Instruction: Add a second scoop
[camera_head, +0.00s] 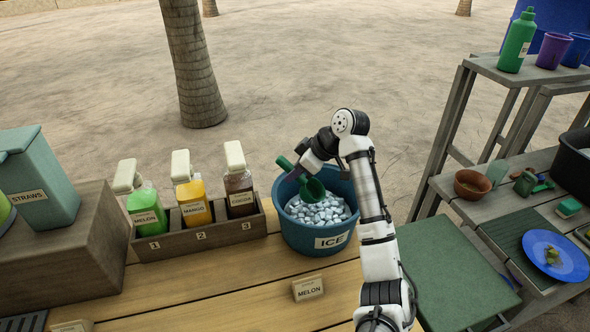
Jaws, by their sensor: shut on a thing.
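My gripper (303,171) is at the upper left part of the ice bucket, shut on a green scoop (312,189). The scoop's handle sticks out to the upper left and its bowl is over the ice, near the back rim. I cannot tell whether the scoop touches the ice or holds any. The ice bucket (283,229) is a round teal tub labelled ICE. It holds many pale cubes of ice (318,211). My arm passes along the right side of the bucket and hides part of it.
Left of the bucket, a wooden rack (203,238) holds melon (146,212), mango (194,203) and dark (239,192) syrup bottles. A small MELON sign (308,288) stands in front. A straw box (38,181) is far left. A blue plate (554,256) and brown bowl (472,184) are at right.

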